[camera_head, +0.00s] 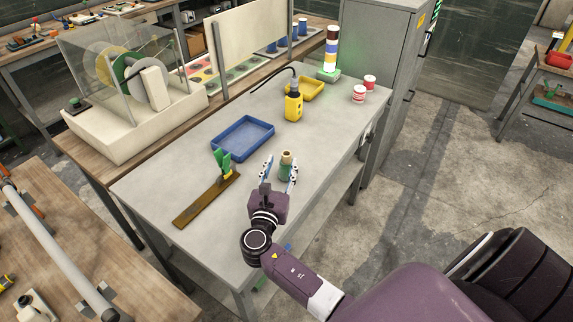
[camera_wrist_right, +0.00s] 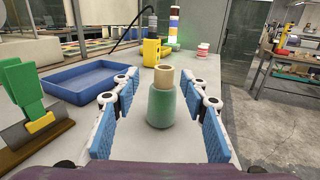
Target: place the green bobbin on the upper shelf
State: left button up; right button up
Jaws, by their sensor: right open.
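The green bobbin (camera_head: 286,168) stands upright on the grey table, with a tan core showing at its top. In the right wrist view the green bobbin (camera_wrist_right: 161,106) is between the blue finger pads, with gaps on both sides. My right gripper (camera_head: 279,174) is open around it, also seen open in the wrist view (camera_wrist_right: 161,125). The grey table (camera_head: 325,130) has a lower shelf (camera_head: 310,215) under its top, partly hidden by my right arm. I cannot tell which surface is the upper shelf. My left gripper is not in view.
A blue tray (camera_head: 243,137) and a brown board (camera_head: 206,200) with a green upright part lie left of the bobbin.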

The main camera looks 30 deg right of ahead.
aim_at(286, 160)
jog(key=x, duration=0.2)
jog(key=p+x, duration=0.1)
jog(key=x, duration=0.1)
jog(key=shift+s+d+f, duration=0.1)
jog(key=shift+d+f, duration=0.05)
jog(key=shift+d, duration=0.35)
jog(key=shift+c, duration=0.3)
jog(key=shift+f, duration=0.1)
jog(key=c, duration=0.7)
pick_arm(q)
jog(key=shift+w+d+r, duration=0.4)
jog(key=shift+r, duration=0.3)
pick_arm(e)
grip_shut()
